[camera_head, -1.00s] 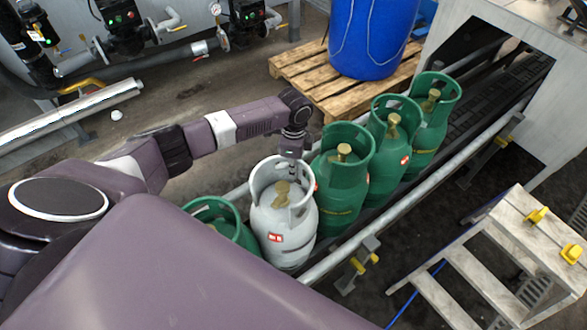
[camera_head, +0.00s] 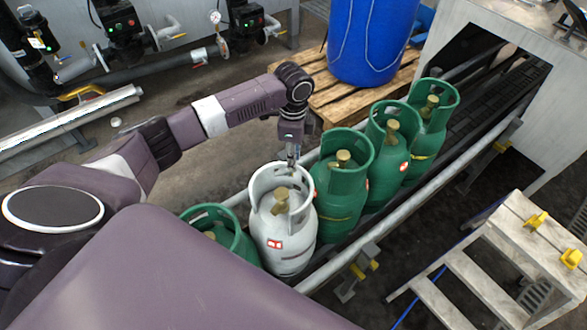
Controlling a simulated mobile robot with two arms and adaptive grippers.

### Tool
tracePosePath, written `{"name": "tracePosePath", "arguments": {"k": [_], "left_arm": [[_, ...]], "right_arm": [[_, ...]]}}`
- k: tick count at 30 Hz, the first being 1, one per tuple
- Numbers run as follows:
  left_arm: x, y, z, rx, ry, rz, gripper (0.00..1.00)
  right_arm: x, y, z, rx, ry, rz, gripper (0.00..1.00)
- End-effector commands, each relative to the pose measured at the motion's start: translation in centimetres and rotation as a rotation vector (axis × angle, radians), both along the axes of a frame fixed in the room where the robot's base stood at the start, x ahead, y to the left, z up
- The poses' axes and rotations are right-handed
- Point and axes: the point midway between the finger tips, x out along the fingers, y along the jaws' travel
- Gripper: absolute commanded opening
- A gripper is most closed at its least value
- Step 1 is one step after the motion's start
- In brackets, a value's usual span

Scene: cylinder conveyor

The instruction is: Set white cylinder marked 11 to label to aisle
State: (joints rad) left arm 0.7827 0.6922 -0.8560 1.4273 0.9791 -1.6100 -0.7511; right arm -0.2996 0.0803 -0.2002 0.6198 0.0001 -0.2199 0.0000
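The white cylinder (camera_head: 287,245) stands upright in the row on the conveyor, with a brass valve inside its collar and a small red label low on its side. The number on the label is too small to read. My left gripper (camera_head: 292,165) points down at the back rim of the white collar. Its fingers are small and partly blurred, so I cannot tell whether they hold the rim. The label to aisle marks a facing that I cannot measure here; the red label faces the front of the view. My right gripper is not in view.
Green cylinders (camera_head: 340,190) stand close to the right along the conveyor, and another green one (camera_head: 230,235) sits at the left. A guard rail (camera_head: 420,205) runs in front. A blue barrel (camera_head: 372,40) on a pallet (camera_head: 325,90) is behind; a step ladder (camera_head: 500,245) is at right.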

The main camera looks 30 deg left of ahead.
Motion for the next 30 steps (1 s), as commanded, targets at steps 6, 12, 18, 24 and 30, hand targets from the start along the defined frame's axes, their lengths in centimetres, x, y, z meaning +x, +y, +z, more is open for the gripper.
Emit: {"name": "tracePosePath", "arguments": {"k": [6, 12, 18, 24, 30], "left_arm": [[0.0, -0.1, 2.8, -0.001, -0.001, -0.001, 0.24], [0.0, -0.1, 3.3, -0.001, 0.000, 0.000, 0.24], [0.0, -0.1, 3.3, -0.001, 0.000, 0.000, 0.24], [0.0, 0.0, 3.3, -0.001, 0.000, 0.000, 0.24], [0.0, -0.1, 6.0, -0.002, -0.002, 0.000, 0.24]], "right_arm": [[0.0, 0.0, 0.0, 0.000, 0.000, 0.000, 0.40], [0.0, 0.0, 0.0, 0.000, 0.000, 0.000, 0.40], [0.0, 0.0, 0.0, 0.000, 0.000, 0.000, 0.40], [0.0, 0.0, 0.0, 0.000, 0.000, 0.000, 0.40], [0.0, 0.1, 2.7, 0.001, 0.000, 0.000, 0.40]]}}
